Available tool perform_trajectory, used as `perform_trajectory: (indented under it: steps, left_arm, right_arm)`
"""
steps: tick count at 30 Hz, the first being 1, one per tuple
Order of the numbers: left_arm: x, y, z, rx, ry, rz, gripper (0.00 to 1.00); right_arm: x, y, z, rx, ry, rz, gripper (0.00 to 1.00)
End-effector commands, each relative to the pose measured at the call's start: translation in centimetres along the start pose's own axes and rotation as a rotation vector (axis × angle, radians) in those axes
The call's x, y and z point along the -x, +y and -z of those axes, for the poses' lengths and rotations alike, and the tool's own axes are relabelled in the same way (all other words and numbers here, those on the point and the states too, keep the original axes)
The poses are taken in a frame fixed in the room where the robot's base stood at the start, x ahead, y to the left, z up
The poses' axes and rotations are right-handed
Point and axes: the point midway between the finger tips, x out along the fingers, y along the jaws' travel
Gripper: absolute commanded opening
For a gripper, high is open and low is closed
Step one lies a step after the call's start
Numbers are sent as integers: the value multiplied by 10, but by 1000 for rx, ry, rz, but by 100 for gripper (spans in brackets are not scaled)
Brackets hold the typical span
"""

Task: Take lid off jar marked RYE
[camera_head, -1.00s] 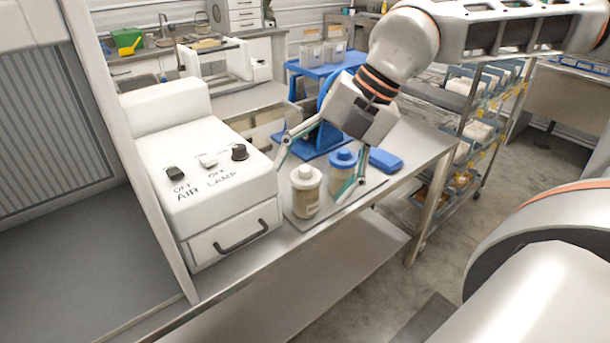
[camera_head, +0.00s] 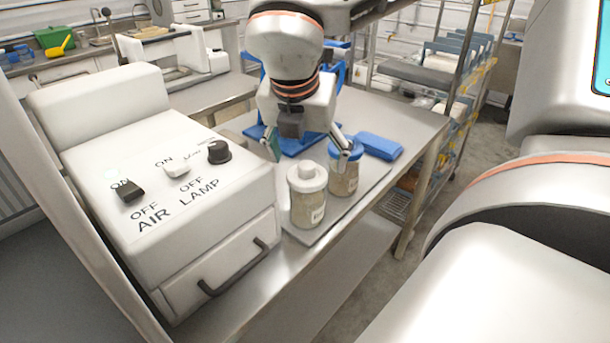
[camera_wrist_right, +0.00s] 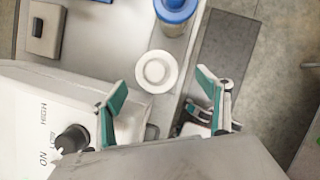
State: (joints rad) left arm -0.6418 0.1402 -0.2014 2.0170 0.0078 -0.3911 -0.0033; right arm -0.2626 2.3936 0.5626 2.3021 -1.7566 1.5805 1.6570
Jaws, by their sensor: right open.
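Two clear jars with tan contents stand upright side by side on a thin tray (camera_head: 301,236). The nearer jar (camera_head: 307,205) has a white lid (camera_head: 307,173); the farther jar (camera_head: 344,180) has a blue lid (camera_head: 349,148). Each has a pale label too small to read, so I cannot tell which says RYE. My right gripper (camera_head: 308,157) is open and empty, pointing down behind the white-lidded jar, one finger overlapping the blue lid in the picture. In the right wrist view the white lid (camera_wrist_right: 157,71) shows between the spread fingertips, apart from both. My left gripper is out of view.
A white control box (camera_head: 160,190) with AIR and LAMP switches, a black knob (camera_head: 219,151) and a drawer handle stands left of the jars. A blue block (camera_head: 380,146) lies right of them. The bench's front edge is close. A wire rack (camera_head: 450,80) stands behind right.

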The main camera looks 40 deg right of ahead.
Motion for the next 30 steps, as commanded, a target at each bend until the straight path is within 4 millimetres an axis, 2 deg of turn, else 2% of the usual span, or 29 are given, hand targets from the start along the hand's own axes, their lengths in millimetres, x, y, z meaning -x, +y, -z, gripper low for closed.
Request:
perform_trajectory:
  steps: [12,20,21,24,25,30]
  left_arm:
    - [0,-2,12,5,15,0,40]
    - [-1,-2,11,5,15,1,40]
    - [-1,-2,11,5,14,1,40]
    - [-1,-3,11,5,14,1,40]
    - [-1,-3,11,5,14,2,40]
    - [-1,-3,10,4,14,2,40]
  right_arm:
    - [-46,6,-3,2,3,1,76]
    - [-50,6,-3,1,2,0,76]
    - [-50,6,-3,1,2,0,73]
    - [-50,6,-3,1,2,0,47]
    - [-50,6,-3,1,2,0,44]
    - [-50,6,-3,1,2,1,44]
